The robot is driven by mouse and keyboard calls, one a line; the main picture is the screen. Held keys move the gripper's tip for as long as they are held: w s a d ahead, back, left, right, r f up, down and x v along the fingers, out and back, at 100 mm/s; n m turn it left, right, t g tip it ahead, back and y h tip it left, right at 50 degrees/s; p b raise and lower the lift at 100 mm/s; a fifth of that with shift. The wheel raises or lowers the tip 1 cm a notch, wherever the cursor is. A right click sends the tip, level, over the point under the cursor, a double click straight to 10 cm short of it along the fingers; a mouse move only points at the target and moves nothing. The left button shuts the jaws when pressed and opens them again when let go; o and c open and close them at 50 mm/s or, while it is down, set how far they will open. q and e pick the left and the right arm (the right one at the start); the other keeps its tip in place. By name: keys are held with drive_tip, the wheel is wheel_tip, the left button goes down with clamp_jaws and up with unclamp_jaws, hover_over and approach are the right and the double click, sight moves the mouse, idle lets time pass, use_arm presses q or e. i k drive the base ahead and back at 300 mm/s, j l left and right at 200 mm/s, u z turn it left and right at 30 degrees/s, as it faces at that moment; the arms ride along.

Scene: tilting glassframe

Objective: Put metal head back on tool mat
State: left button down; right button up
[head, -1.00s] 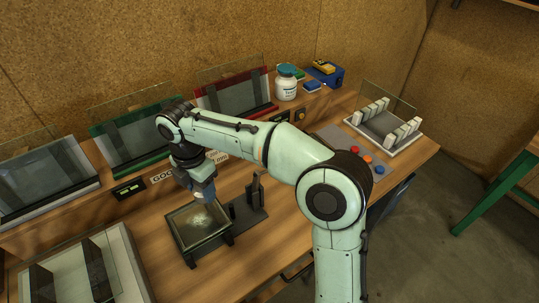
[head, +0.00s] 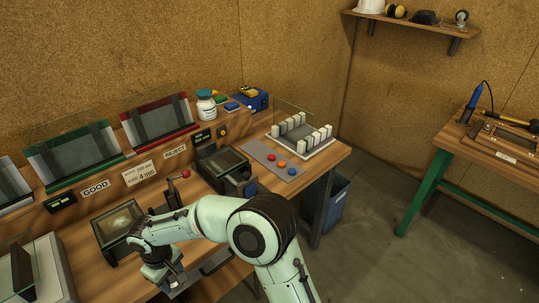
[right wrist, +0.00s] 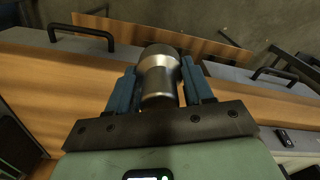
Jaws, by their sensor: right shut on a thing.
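My right gripper (head: 173,282) points down near the front edge of the workbench (head: 325,157). In the right wrist view its blue fingers (right wrist: 160,88) are shut on the metal head (right wrist: 158,72), a shiny rounded cylinder. In the head view the arm and gripper mostly hide the metal head. A flat grey strip (head: 214,261) shows beside the gripper at the bench front; I cannot tell whether it is the tool mat. My left gripper is not in view.
A glass plate in a dark frame (head: 118,222) lies left of my right arm. A dark fixture (head: 222,162), a panel with coloured buttons (head: 272,158) and a rack of white blocks (head: 303,138) stand to the right. A green-legged table (head: 480,145) stands farther right.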

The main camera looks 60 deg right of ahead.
sight(257, 149)
drive_tip(key=l+u, duration=0.15)
drive_tip(key=u, duration=0.2)
drive_tip(key=k+l+u, duration=0.15)
drive_tip(key=u, duration=0.15)
drive_tip(key=k+l+u, duration=0.2)
drive_tip(key=l, duration=0.2)
drive_tip(key=k+l+u, duration=0.35)
drive_tip(key=k+l, duration=0.5)
drive_tip(key=l, duration=0.15)
drive_tip(key=k+l, duration=0.65)
drive_tip(key=i+l+u, duration=0.05)
drive_tip(key=l, duration=0.1)
